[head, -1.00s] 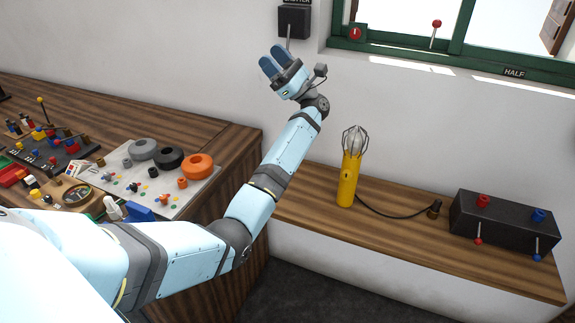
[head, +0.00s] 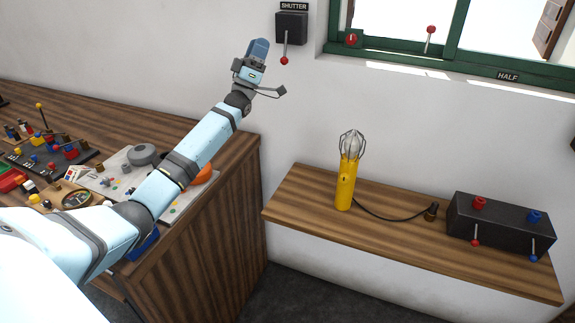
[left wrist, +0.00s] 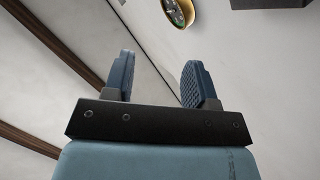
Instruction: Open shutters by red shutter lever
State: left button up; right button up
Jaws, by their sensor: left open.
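The red shutter lever (head: 284,60) hangs down from a dark wall box labelled SHUTTER (head: 292,27), left of the window. It has a thin rod with a red ball at its lower end. My left gripper (head: 258,50) is raised just left of the lever, apart from it in the head view. Its blue fingers are open and empty in the left wrist view (left wrist: 157,75). The lever's red ball does not show in the left wrist view. My right gripper is not in view.
A green-framed window (head: 400,55) has another red-knobbed lever (head: 431,38) and a HALF label. A low wooden shelf (head: 290,205) holds a yellow caged lamp (head: 345,180) and a black box (head: 500,222) with red and blue knobs. A workbench (head: 215,255) with parts stands left.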

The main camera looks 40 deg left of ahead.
pick_arm(q)
jog(key=w+d+f+m+g+y, duration=0.1)
jog(key=w+f+m+g+y, duration=0.15)
jog(key=f+g, duration=0.45)
jog(key=w+d+f+m+g+y, duration=0.2)
jog(key=f+m, duration=0.2)
jog(key=f, duration=0.6)
jog(key=s+d+f+m+g, duration=0.1)
jog(key=s+d+f+g, duration=0.1)
jog(key=f, duration=0.6)
jog(key=s+d+f+m+g, duration=0.1)
jog(key=s+d+f, duration=0.3)
jog(key=f, duration=0.4)
jog(key=shift+d+g, duration=0.7)
jog(key=shift+d, duration=0.05)
